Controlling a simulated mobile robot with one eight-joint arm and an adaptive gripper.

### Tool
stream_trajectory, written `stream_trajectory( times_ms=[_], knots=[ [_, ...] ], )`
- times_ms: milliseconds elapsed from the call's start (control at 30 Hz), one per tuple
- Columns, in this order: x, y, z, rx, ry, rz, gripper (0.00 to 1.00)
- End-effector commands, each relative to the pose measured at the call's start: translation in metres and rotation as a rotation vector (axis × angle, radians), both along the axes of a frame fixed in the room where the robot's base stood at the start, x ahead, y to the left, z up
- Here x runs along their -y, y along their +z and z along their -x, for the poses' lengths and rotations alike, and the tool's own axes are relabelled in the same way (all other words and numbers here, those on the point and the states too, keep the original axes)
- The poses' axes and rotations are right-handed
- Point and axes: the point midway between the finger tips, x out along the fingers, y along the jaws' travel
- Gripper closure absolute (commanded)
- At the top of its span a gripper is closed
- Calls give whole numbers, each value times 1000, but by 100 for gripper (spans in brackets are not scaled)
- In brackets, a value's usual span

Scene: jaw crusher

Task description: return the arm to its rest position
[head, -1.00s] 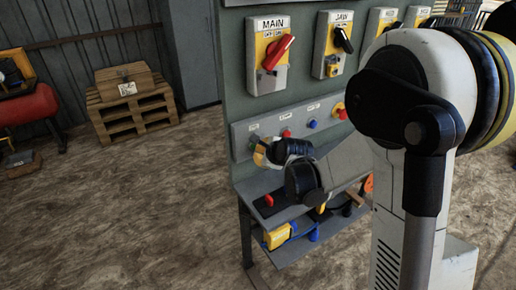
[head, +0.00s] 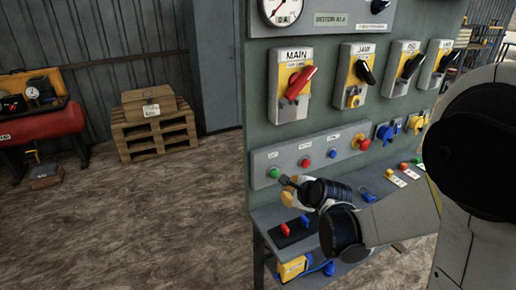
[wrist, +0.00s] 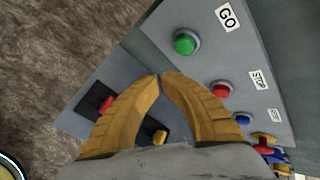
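My gripper (head: 284,181) is in front of the lower button strip of the grey-green control panel (head: 262,110). In the wrist view, the two yellow fingers of my gripper (wrist: 159,76) curve together and their tips meet, with nothing seen between them. The green GO button (wrist: 186,43) is just beyond the tips; it also shows in the head view (head: 275,172). A red button (wrist: 220,90) is to the right of the fingers. My arm reaches in from the right of the head view and hides part of the shelf.
The panel carries a red MAIN switch (head: 301,83) and several black-handled switches. The shelf (head: 268,218) below my gripper holds red and blue pieces on a black base (head: 291,236). A pallet stack with a box (head: 150,105) stands far left. The floor between is clear.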

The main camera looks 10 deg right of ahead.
Motion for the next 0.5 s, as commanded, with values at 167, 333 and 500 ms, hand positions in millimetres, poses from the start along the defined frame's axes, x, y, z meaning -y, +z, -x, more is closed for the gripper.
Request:
stream_trajectory(
  times_ms=[167, 333, 500],
  knots=[
    [-9, 36, 45, -9, 226, 292, 100],
    [-14, 66, 110, -23, 547, 668, 100],
    [-14, 79, 180, -39, 884, 1017, 100]
  ],
)
